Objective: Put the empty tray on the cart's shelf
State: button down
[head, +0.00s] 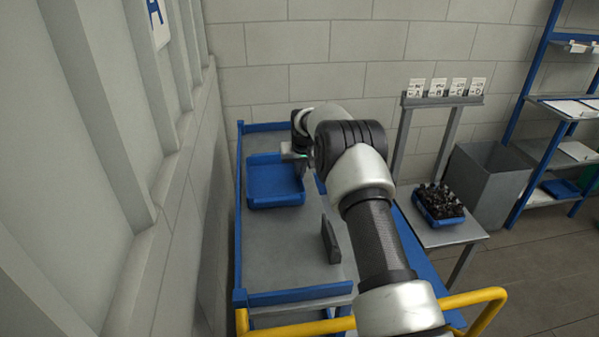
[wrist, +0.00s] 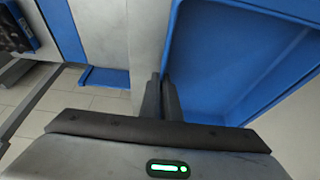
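The empty blue tray (head: 274,187) is at the far left part of the cart's grey shelf (head: 285,245), inside its blue edge rails. I cannot tell for sure whether its bottom touches the shelf. My gripper (head: 299,160) is at the tray's right wall, partly hidden by my arm in the head view. In the wrist view, my gripper's two dark fingers (wrist: 163,100) are close together, one on each side of the wall of the tray (wrist: 235,60). They look shut on that wall. The inside of the tray is bare.
A blue tray of dark bottles (head: 438,205) stands on a grey stand (head: 440,236) right of the cart. A dark upright plate (head: 331,241) stands on the cart shelf. A yellow handle (head: 480,297) is at the cart's near end. A grey bin (head: 488,180) and blue rack are farther right.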

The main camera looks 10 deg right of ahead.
jog(key=c, duration=2.5)
grip_release()
jog(key=shift+f, duration=0.1)
jog(key=o, duration=0.5)
